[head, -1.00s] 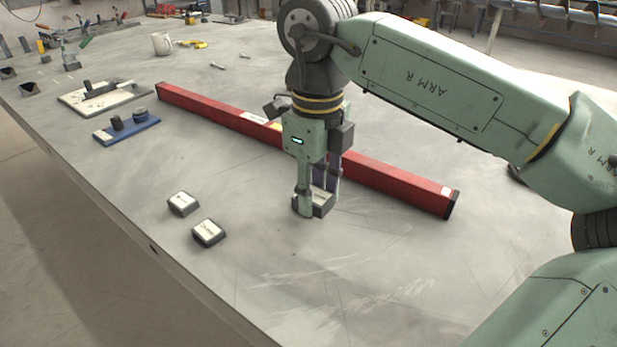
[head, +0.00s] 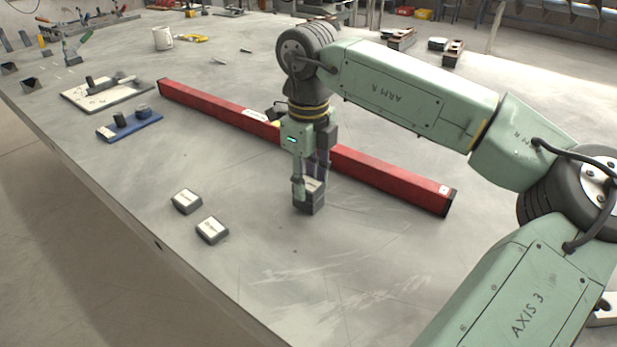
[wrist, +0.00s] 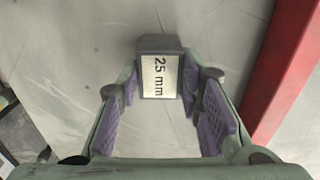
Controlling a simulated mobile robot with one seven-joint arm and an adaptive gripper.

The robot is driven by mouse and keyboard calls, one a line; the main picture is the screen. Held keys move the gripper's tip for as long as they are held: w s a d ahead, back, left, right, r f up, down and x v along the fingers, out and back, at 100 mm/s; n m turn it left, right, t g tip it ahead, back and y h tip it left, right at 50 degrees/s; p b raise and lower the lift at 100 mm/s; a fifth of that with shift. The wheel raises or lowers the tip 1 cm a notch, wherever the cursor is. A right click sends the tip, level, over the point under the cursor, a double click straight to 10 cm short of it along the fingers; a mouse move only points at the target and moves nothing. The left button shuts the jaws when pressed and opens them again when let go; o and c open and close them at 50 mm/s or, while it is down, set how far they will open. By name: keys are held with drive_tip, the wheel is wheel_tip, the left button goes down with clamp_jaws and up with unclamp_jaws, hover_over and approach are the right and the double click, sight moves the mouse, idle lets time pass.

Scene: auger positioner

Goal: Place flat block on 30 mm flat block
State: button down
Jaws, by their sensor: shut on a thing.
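My gripper (head: 310,190) points down over the bench, its fingers shut on a dark-edged flat block (head: 312,200). In the wrist view, this block's white label reads "25 mm" (wrist: 160,76), and the purple-padded fingers (wrist: 160,90) stand on either side of it. I cannot tell whether the block touches the bench or is slightly above it. Two similar blocks with white tops, a farther one (head: 187,201) and a nearer one (head: 212,230), lie apart to the left. Their labels are too small to read, so I cannot tell which is the 30 mm one.
A long red beam (head: 395,183) lies just behind my gripper and shows at the right in the wrist view (wrist: 284,70). A blue plate with dark parts (head: 130,128), a pale plate (head: 100,96) and a white mug (head: 162,39) stand farther left. The bench front is clear.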

sight(309, 183)
drive_tip(key=shift+f, duration=0.1)
drive_tip(key=c, duration=1.6)
unclamp_jaws()
drive_tip(key=shift+f, duration=0.1)
drive_tip(key=o, duration=0.5)
wheel_tip(309, 183, up, 12)
drive_tip(key=shift+r, duration=0.25)
